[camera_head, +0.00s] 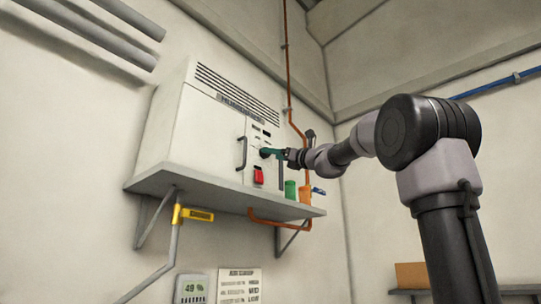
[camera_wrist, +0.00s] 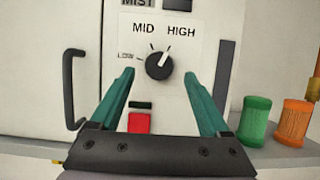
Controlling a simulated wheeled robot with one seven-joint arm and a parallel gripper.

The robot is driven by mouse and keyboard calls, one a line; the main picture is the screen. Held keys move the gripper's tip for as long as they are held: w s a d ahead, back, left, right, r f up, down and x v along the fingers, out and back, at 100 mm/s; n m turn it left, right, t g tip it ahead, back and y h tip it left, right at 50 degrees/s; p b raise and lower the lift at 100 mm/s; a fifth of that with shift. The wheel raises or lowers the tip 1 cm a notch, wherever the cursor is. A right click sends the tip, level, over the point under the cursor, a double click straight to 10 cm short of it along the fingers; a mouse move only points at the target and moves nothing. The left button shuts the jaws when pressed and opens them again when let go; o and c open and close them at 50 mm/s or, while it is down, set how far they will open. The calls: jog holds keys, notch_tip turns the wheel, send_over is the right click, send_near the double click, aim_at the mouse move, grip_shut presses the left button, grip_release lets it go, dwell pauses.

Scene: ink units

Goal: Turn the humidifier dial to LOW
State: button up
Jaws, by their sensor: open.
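The humidifier (camera_head: 200,130) is a white cabinet on a wall shelf. Its black round dial (camera_wrist: 159,66) sits on a white plate marked LOW at left, MID at upper left and HIGH at upper right. The dial's white mark appears to point up and right, towards HIGH. My gripper (camera_wrist: 159,75) is open, with one teal finger on each side of the dial in the wrist view; I cannot tell whether either touches it. In the head view my gripper (camera_head: 267,153) is at the cabinet front and hides the dial.
A red switch (camera_wrist: 139,122) sits below the dial, and a dark door handle (camera_wrist: 74,90) stands out at left. A green container (camera_wrist: 255,118) and an orange one (camera_wrist: 294,122) stand on the shelf (camera_head: 225,200) at right. A copper pipe (camera_head: 286,70) runs down the wall.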

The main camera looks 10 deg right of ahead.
jog(key=shift+x, duration=1.25)
grip_shut()
